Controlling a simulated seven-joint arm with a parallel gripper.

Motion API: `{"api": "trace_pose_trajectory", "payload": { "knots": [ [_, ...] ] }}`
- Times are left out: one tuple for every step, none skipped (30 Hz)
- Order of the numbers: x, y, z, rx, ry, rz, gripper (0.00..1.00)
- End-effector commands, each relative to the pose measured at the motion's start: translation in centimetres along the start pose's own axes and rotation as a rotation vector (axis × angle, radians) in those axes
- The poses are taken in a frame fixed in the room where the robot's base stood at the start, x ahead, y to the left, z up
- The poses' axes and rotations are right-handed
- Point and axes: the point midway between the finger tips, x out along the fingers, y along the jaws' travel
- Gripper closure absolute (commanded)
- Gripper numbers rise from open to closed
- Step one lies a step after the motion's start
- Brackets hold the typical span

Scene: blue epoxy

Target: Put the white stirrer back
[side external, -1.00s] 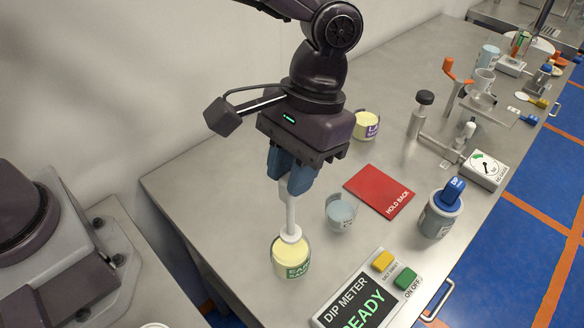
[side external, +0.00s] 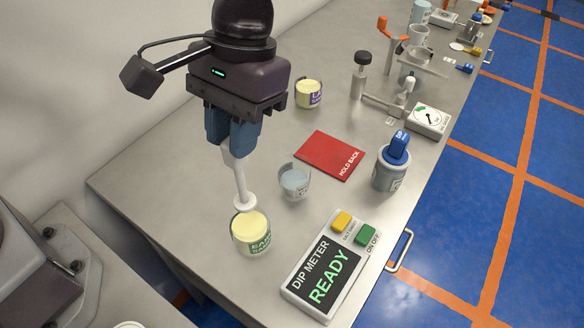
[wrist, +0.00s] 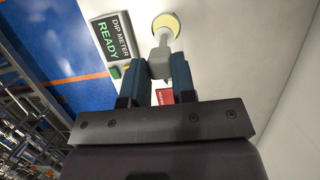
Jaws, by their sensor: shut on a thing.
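My gripper (side external: 231,146) is shut on the white stirrer (side external: 241,184). In the side view the stirrer hangs down with a slight tilt, its round white disc at the lower end. The disc overlaps the back rim of a clear cup with yellow contents and a green label (side external: 251,233). I cannot tell whether it touches the rim. In the wrist view the stirrer's grey-looking handle (wrist: 160,62) sits between my fingers (wrist: 158,70), with the yellow cup (wrist: 166,24) beyond it.
A cup of pale blue liquid (side external: 294,181) and a red HOLD BACK card (side external: 331,156) are to the right. The dip meter (side external: 325,270) reads READY. A grey canister with a blue top (side external: 392,168), a purple-labelled cup (side external: 308,94) and a dial stand (side external: 428,120) are farther away.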

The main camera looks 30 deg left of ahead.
Motion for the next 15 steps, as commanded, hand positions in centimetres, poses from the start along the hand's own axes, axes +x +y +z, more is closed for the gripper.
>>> {"api": "trace_pose_trajectory", "payload": {
  "knots": [
    [-0.1,-0.2,-0.1,-0.007,0.001,0.001,1.0],
    [-0.1,-0.4,-0.2,-0.013,0.001,0.004,1.0],
    [-0.2,-0.7,-0.5,-0.027,0.001,0.007,1.0],
    [-0.3,-0.9,-0.7,-0.051,0.001,0.014,1.0],
    [-0.3,-1.1,-1.1,-0.092,0.001,0.027,1.0],
    [-0.5,-1.5,-1.7,-0.176,0.001,0.053,1.0],
    [-0.6,-1.7,-2.0,-0.241,0.0,0.073,1.0],
    [-0.7,-1.9,-2.4,-0.311,0.0,0.096,1.0],
    [-0.9,-2.1,-3.0,-0.41,0.001,0.127,1.0],
    [-1.0,-2.3,-3.4,-0.486,0.0,0.15,1.0],
    [-1.2,-2.5,-3.8,-0.567,0.001,0.175,1.0],
    [-1.4,-2.8,-4.4,-0.675,0.0,0.209,1.0],
    [-1.6,-3.0,-4.8,-0.761,0.001,0.237,1.0],
    [-1.7,-3.3,-5.2,-0.846,0.0,0.264,1.0],
    [-2.0,-3.5,-5.8,-0.962,0.001,0.3,1.0]
  ]
}}
